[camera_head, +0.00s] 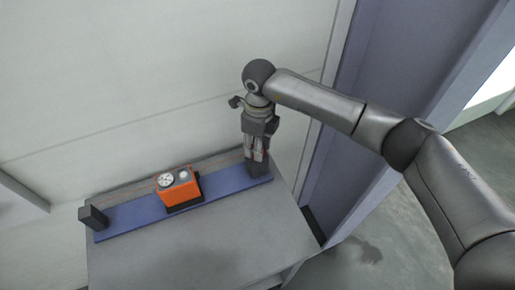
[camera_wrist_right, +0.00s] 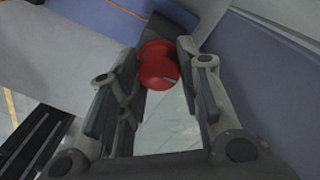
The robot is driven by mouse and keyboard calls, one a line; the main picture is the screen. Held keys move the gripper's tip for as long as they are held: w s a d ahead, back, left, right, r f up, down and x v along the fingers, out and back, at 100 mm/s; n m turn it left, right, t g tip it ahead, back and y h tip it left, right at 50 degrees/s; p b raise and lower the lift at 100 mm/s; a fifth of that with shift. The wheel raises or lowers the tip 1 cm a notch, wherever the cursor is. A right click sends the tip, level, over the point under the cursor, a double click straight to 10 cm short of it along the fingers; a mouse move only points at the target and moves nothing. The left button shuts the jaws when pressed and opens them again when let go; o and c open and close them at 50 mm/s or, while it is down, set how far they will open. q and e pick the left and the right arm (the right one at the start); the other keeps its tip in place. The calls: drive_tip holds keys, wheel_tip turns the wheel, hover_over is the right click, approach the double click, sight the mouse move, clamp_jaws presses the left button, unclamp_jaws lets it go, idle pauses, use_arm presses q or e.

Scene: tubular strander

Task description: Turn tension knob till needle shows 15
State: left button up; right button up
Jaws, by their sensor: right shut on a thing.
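The tension knob is red and round with a pale mark on its face; it shows in the right wrist view (camera_wrist_right: 158,72) between the two fingers. In the head view only a bit of red shows by the fingertips. My right gripper (camera_head: 257,157) comes down from above at the right end of the blue rail and is shut on the knob. An orange box with a round white dial (camera_head: 166,181) sits on the rail to the left. The needle's reading is too small to tell. My left gripper is not in view.
The blue rail (camera_head: 136,217) lies along the back of a grey table (camera_head: 200,250), with a dark block (camera_head: 93,217) at its left end. A pale wall stands behind, and a blue-grey post (camera_head: 385,110) to the right. The table's front is clear.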

drive_tip(key=shift+m, duration=0.6)
drive_tip(key=o, duration=1)
wheel_tip(320, 180, up, 12)
drive_tip(key=shift+w+d, duration=0.15)
drive_tip(key=shift+w, duration=0.1)
